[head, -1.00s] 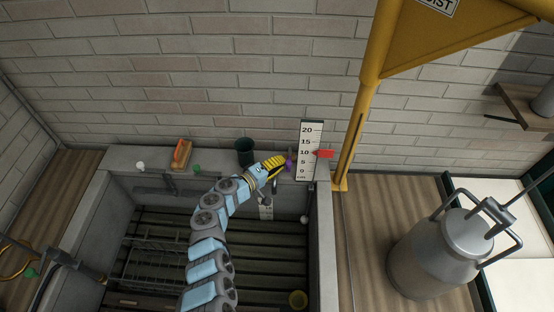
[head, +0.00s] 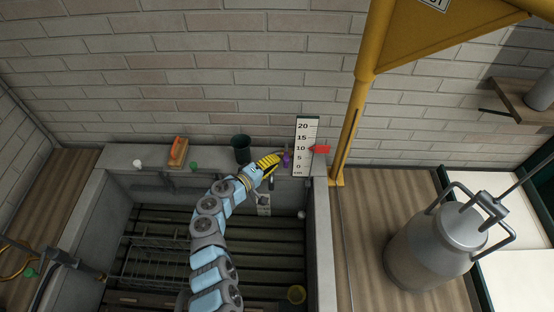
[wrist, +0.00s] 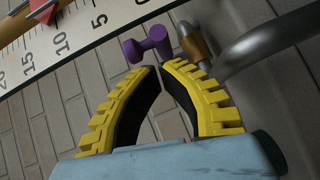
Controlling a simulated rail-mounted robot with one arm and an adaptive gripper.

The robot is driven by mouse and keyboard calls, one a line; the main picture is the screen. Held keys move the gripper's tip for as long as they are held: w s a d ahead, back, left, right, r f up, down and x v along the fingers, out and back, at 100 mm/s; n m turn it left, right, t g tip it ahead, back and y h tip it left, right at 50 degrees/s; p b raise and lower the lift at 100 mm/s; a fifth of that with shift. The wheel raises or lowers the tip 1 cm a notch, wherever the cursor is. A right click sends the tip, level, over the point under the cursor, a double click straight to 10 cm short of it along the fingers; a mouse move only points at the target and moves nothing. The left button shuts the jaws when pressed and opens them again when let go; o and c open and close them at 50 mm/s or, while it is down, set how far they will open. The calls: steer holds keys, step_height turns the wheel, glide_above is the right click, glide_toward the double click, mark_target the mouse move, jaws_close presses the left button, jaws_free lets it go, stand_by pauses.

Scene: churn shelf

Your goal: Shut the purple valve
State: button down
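The purple valve (head: 286,159) is on the basin's back ledge, just left of the white level scale (head: 306,146). In the wrist view its dumbbell-shaped purple handle (wrist: 147,45) lies just beyond my fingertips, toward the left finger. My gripper (head: 279,160) has yellow ribbed fingers and reaches to the left side of the valve in the head view. In the wrist view my gripper (wrist: 159,67) has its fingertips together or nearly so, with an empty gap between the bowed fingers. I cannot tell whether a fingertip touches the handle.
A grey pipe with a brass fitting (wrist: 193,42) is right of the handle in the wrist view. A red pointer (head: 320,149) marks the scale. A yellow post (head: 352,130) rises at right.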

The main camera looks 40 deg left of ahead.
steer(key=d+v, duration=0.1)
steer(key=v, duration=0.4)
steer(key=shift+s+a, duration=0.5)
steer(key=shift+r, duration=0.15)
